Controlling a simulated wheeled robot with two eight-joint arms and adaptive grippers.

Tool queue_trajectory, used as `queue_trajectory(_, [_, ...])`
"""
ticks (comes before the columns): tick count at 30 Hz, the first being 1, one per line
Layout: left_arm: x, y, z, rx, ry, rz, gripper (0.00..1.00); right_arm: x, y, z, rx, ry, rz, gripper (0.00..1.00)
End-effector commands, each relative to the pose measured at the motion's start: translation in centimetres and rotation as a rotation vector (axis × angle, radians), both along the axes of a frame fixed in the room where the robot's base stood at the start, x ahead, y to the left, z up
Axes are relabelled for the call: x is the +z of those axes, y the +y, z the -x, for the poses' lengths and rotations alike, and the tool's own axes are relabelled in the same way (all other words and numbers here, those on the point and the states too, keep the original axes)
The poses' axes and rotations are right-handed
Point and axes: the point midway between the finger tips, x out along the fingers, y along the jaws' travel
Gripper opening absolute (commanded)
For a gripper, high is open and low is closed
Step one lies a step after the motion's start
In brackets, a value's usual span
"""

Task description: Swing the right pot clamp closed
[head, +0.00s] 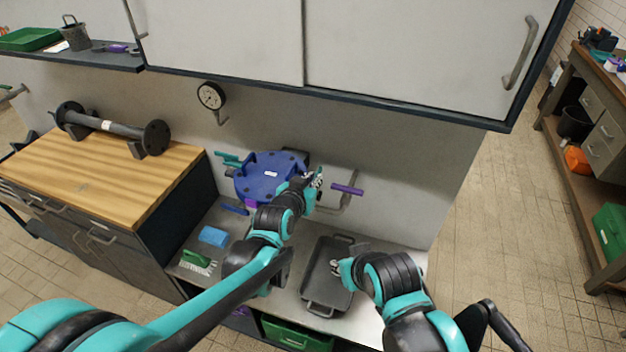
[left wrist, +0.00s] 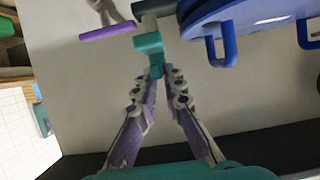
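The round blue pot (head: 262,182) stands on the bench against the wall, with a teal clamp (head: 230,161) standing out at its left. The right clamp is the teal piece (left wrist: 149,43) in the left wrist view, beside the blue rim (left wrist: 235,18). My left gripper (head: 314,182) is at the pot's right side. In the left wrist view its fingers (left wrist: 160,78) are partly apart, with the clamp's narrow teal end at the gap between the tips. Contact cannot be made out. My right gripper (head: 337,266) is over the grey tray; its opening is unclear.
A purple-handled valve (head: 347,189) on a pipe is right of the pot. The grey tray (head: 318,292) lies in front, with a blue sponge (head: 213,236) and green brush (head: 196,259) at left. A gauge (head: 211,96) and cabinet (head: 400,50) are above.

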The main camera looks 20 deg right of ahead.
Motion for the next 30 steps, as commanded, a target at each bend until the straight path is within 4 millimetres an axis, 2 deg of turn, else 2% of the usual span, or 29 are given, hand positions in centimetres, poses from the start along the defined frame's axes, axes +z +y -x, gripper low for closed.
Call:
queue_trajectory(14, [-0.01, 0.17, -0.10, -0.035, 0.001, 0.001, 0.00, 0.00, 0.00, 0.00, 0.000, 0.000, 0.000, 0.30])
queue_trajectory(30, [0.02, 0.76, -0.75, -0.310, 0.001, 0.003, 0.00, 0.03, 0.00, 0.00, 0.000, 0.000, 0.000, 0.30])
